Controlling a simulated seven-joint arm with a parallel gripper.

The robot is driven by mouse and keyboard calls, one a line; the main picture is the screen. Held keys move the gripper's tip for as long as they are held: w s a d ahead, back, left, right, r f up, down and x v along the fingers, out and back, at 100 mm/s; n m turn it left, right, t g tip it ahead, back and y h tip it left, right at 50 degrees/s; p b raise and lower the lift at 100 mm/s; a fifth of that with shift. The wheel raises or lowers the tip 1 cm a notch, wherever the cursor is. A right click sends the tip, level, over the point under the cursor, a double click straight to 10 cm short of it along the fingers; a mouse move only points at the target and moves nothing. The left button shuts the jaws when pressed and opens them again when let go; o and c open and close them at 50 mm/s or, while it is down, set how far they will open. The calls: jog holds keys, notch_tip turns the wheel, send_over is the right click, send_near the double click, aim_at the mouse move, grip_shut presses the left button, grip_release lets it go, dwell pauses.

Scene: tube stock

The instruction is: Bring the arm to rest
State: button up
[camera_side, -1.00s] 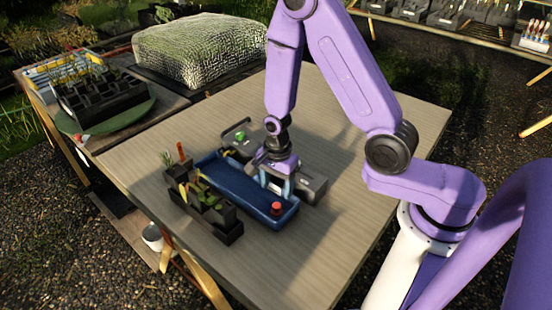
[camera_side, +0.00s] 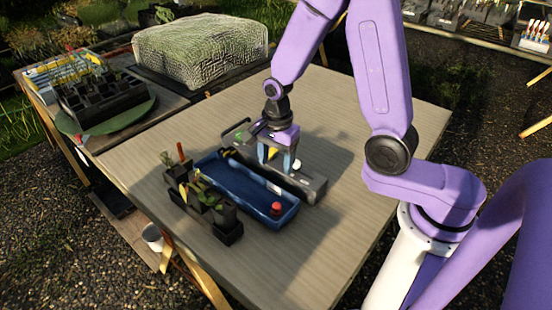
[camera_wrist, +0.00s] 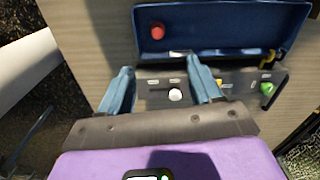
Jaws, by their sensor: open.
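My gripper (camera_side: 277,164) is open, its two blue fingers apart with nothing held between them. It hangs over the grey rack (camera_side: 308,187), behind the blue tray. In the wrist view my gripper's fingers (camera_wrist: 160,82) straddle a white round piece (camera_wrist: 175,95) on the rack, which lies beyond or between them; the exact height gap is hard to tell. A yellow piece and a green piece (camera_wrist: 267,89) also sit on the rack.
The blue tray (camera_side: 238,187) holds a red round piece (camera_side: 277,208) near its right end. Black pots with seedlings (camera_side: 208,205) stand along the tray's left side. The table's right side is clear. A mesh-covered mound (camera_side: 200,50) stands at the back.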

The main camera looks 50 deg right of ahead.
jog(key=s+r+n, duration=0.5)
jog(key=s+n, duration=0.5)
jog(key=n, duration=0.4)
jog(key=s+r+n, duration=0.5)
jog(key=s+n, duration=0.6)
jog(key=n, duration=0.4)
jog(key=shift+s+d+r, duration=0.2)
jog(key=shift+r, duration=0.2)
